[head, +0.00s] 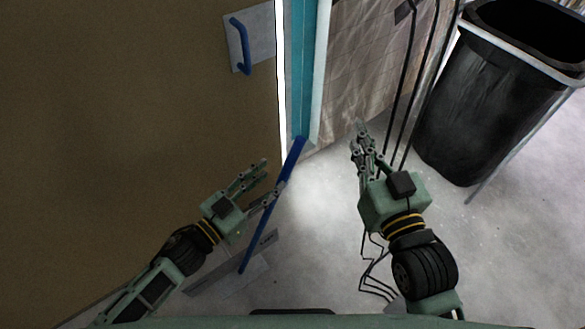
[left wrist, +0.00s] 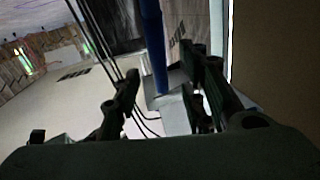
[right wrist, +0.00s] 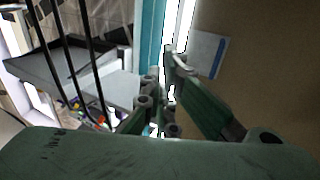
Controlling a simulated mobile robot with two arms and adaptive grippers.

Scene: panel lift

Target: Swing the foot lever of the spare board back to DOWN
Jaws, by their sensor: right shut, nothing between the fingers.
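The blue foot lever (head: 294,155) slants up from a grey foot plate (head: 228,279) at the base of the brown board (head: 120,130). My left gripper (head: 272,175) is open beside the lever's upper half, and one finger overlaps the lever in the head view. In the left wrist view the lever (left wrist: 154,45) stands between the two spread fingers; I cannot tell whether they touch it. My right gripper (head: 357,137) is shut and empty, right of the lever and apart from it. The writing by the foot plate is too small to read.
A blue handle (head: 242,45) on a grey plate is fixed to the board. A teal post (head: 304,70) stands at the board's edge. A black bin (head: 490,90) is at the upper right. Black cables (head: 400,90) hang near my right gripper. Floor right of the lever is mostly clear.

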